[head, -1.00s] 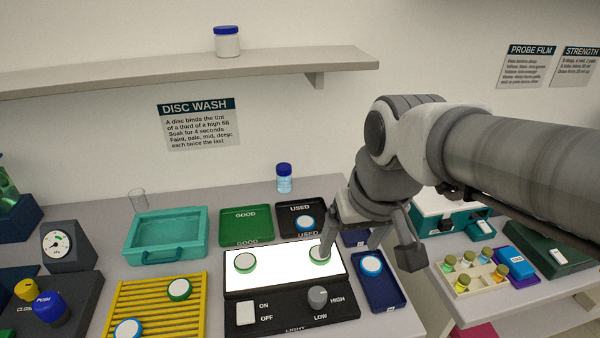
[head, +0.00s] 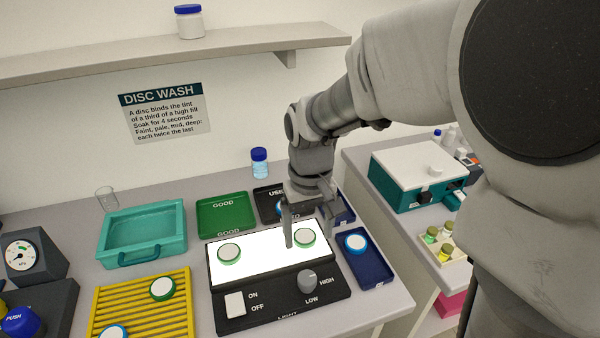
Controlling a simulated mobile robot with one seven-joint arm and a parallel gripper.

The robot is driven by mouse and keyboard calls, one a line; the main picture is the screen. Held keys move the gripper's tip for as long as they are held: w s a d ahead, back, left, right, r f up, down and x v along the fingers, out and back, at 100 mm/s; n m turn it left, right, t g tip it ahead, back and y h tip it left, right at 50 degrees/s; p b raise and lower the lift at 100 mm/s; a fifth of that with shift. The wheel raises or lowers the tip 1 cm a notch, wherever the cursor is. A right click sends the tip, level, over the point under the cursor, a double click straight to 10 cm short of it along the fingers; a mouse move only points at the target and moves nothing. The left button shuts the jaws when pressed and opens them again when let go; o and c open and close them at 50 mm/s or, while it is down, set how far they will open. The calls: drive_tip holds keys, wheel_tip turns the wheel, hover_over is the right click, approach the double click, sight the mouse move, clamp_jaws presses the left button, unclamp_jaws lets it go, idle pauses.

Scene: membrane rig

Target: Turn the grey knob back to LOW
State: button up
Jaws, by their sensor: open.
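The grey knob (head: 308,281) sits on the black front of the light box (head: 235,318), between its HIGH and LOW labels. HIGH is to its right and LOW is below it. Its pointer is too small to read with certainty. My gripper (head: 309,234) is open, pointing down over the right end of the lit white panel (head: 265,262). Its fingers are beside or just above a green-rimmed white disc (head: 304,237), behind the knob. Nothing touches the knob. The panel is glowing brightly.
Another green-rimmed disc (head: 229,253) lies on the panel's left. A white ON/OFF switch (head: 235,304) is left of the knob. A blue tray (head: 368,270) with a blue-rimmed disc stands right. GOOD (head: 222,214) and USED trays are behind. Space above the knob is clear.

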sight(308, 277)
wheel_tip(308, 277, down, 15)
drive_tip(key=shift+r+b, duration=0.15)
drive_tip(key=shift+b, duration=0.4)
clamp_jaws()
